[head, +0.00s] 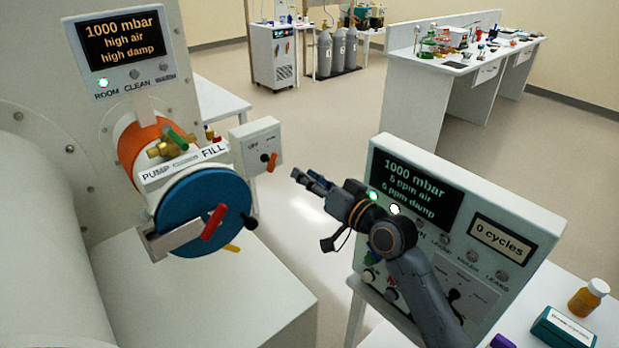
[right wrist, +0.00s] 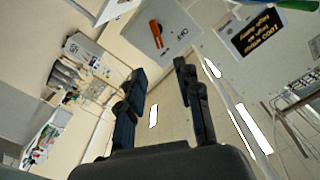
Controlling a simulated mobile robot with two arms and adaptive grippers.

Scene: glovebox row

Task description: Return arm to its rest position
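My right arm (head: 420,285) comes in from the lower right of the head view, in front of the grey control panel. My right gripper (head: 312,181) points left into free air, toward the small switch box. In the right wrist view the two dark fingers of the right gripper (right wrist: 160,88) stand apart with nothing between them. My left gripper is not in view.
A blue round door (head: 204,212) with a red handle closes the port at left. A small box with an orange lever (head: 257,146) stands beside it. The control panel (head: 510,210) reads "0 cycles". An orange bottle (head: 588,297) stands lower right. Open floor lies behind.

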